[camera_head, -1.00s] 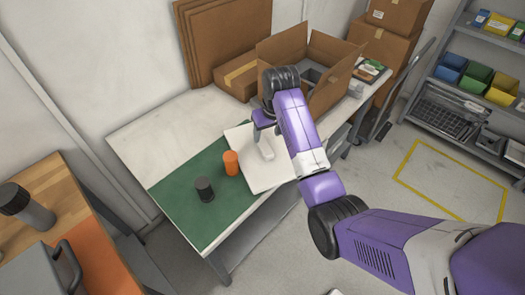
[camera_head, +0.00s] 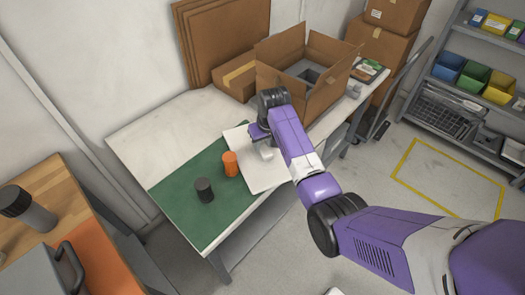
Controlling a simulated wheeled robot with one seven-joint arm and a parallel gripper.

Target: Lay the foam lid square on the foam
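A flat white panel (camera_head: 247,146), which looks like the foam lid, lies on the work table, its right part partly hidden by my arm. My gripper (camera_head: 264,152) points down over the middle of this panel. Its fingers are small and partly covered by the wrist, so I cannot tell whether they touch or grip the panel. An open cardboard box (camera_head: 322,96) stands behind my arm at the back of the table. Grey material (camera_head: 310,75), possibly the foam, shows inside it, with a darker recess.
An orange cylinder (camera_head: 231,164) and a dark grey cylinder (camera_head: 204,190) stand by the panel, on or near the green mat (camera_head: 186,208). A closed carton (camera_head: 237,80) stands left of the open box. Small items (camera_head: 368,70) lie right of it. The table's left part is clear.

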